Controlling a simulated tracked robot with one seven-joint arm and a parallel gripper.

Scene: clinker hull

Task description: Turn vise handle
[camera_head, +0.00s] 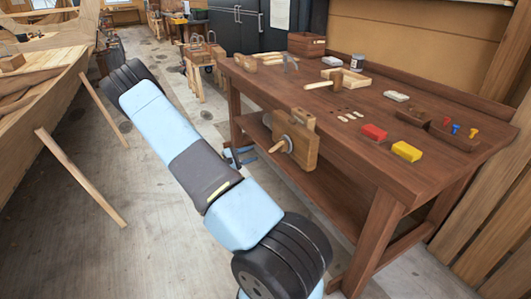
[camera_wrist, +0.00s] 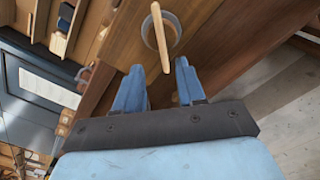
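The wooden vise (camera_head: 305,150) is mounted on the front of the workbench. Its handle (camera_head: 278,147) is a light wooden bar set across a round metal hub, sloping in the head view. In the wrist view the handle (camera_wrist: 158,38) stands nearly upright in the picture, with the grey hub (camera_wrist: 174,30) behind it. My gripper (camera_wrist: 160,65) is open, its two blue fingers apart. The handle's lower end lies just ahead of the gap between the fingertips. I see no contact, and exact depth is unclear. In the head view my arm largely hides the gripper.
The workbench (camera_head: 350,112) carries a red block (camera_head: 373,132), a yellow block (camera_head: 406,151), a can (camera_head: 357,63) and wooden tools. A lower shelf lies beneath. A wooden hull (camera_head: 40,85) with slanted props stands at left. Grey floor lies between.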

